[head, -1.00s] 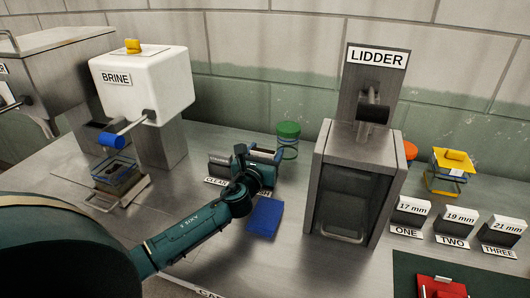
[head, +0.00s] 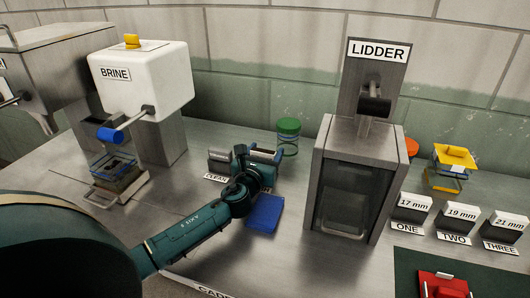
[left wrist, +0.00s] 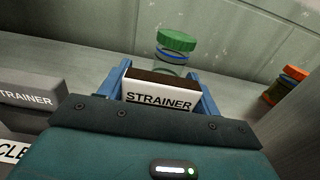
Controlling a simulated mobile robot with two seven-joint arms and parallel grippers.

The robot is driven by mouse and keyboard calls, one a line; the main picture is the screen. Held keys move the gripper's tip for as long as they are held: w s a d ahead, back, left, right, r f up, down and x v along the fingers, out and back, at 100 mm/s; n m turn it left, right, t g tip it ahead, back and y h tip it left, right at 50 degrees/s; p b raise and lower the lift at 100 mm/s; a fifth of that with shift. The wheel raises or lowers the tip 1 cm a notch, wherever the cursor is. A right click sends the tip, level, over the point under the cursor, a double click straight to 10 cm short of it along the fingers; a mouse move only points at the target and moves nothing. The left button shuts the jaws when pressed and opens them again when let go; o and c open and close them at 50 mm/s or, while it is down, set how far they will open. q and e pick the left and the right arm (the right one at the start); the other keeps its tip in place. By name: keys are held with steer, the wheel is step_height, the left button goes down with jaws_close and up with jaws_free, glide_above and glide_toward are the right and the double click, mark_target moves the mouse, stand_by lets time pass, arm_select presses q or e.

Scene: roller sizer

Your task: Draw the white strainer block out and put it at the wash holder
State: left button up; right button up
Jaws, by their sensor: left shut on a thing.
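The white strainer block (left wrist: 158,98), lettered STRAINER and dark brown on top, sits between the blue fingers of my left gripper (head: 262,154) in the left wrist view. The gripper is shut on it. In the head view the gripper hides most of the block, and I cannot tell whether it is clear of what it stood in. A grey holder (head: 219,160) is just left of the gripper, over a partly hidden label starting CLEA. It shows in the left wrist view as a grey body (left wrist: 30,95) lettered STRAINER. I cannot pick out the wash holder. My right gripper is not in view.
A green-lidded jar (head: 288,135) stands behind the gripper. A blue flat piece (head: 264,213) lies in front of it. The LIDDER machine (head: 362,180) is to the right. The BRINE unit (head: 140,80), with a glass container (head: 112,166) below its spout, is to the left.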

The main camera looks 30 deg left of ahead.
arm_select(q)
steer(key=shift+f+b, duration=0.9)
steer(key=shift+f, duration=0.3)
steer(key=o, duration=1.1)
steer(key=v, duration=1.3)
steer(key=shift+w+d+b, duration=0.1)
steer(key=shift+b, duration=0.2)
steer(key=shift+r, duration=0.1)
steer(key=shift+s, duration=0.2)
